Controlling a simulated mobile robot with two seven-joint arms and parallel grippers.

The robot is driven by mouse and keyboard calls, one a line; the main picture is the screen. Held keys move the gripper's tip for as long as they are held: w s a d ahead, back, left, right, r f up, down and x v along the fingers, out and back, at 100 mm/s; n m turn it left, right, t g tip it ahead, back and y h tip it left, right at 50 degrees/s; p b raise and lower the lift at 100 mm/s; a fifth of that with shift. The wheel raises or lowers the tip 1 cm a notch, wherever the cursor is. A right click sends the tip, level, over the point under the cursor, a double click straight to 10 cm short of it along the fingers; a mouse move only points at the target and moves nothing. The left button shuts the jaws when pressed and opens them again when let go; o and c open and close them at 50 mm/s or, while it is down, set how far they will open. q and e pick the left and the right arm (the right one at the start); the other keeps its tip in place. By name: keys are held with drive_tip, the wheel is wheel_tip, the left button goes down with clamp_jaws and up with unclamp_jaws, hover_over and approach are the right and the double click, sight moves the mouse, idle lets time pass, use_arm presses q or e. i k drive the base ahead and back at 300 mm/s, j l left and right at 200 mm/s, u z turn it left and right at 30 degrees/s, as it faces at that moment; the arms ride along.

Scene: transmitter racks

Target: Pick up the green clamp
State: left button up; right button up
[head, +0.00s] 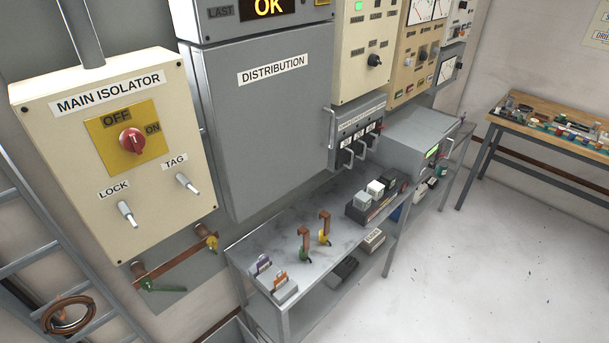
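A clamp with a green lower part (304,255) and a copper-coloured upright top stands on the grey metal bench, towards its left end. A similar clamp with a yellow lower part (324,237) stands just right of it and slightly farther back. Another green piece (162,287), shaped like a handle, is at the lower left end of a copper bar (178,266) on the wall below the main isolator. Neither of my grippers shows in the head view.
The grey bench (346,200) also holds a purple-marked holder (261,266), an orange-marked holder (281,284) and small blocks (367,200). The main isolator box (108,150) and distribution cabinet (270,110) rise behind. A ladder (40,262) stands left. The floor at right is clear.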

sight(303, 249)
drive_tip(key=i+l+z, duration=0.15)
drive_tip(key=i+l, duration=0.9)
drive_tip(key=i, duration=0.05)
